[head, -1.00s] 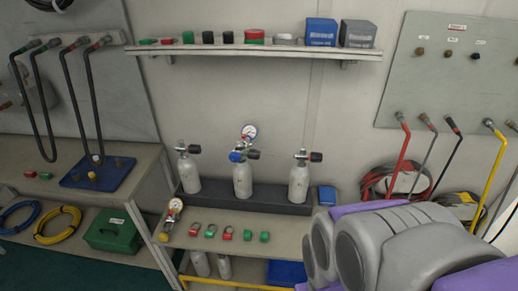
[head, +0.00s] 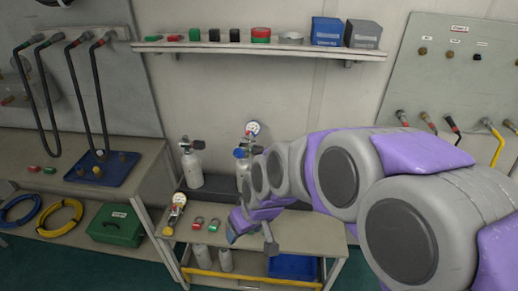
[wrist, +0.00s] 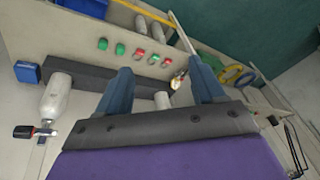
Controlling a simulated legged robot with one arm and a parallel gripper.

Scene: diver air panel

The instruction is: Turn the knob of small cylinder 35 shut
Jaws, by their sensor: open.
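Small grey cylinders stand in a dark rack on the bench. In the head view the left one (head: 193,168) has a black knob on top (head: 197,146). The middle one (head: 242,166), with a gauge (head: 252,128), is partly behind my arm; the right one is hidden there. No number is readable, so I cannot tell which is 35. My gripper (head: 252,240) is over the bench's front part. In the wrist view its blue fingers (wrist: 162,68) are spread, with part of one cylinder (wrist: 161,100) showing between them.
A loose gauge (head: 178,202) and several red and green small parts (wrist: 140,56) lie on the bench front. A blue box (wrist: 27,72) is beside the rack. A shelf (head: 250,47) hangs above, and a hose panel (head: 450,90) is at right.

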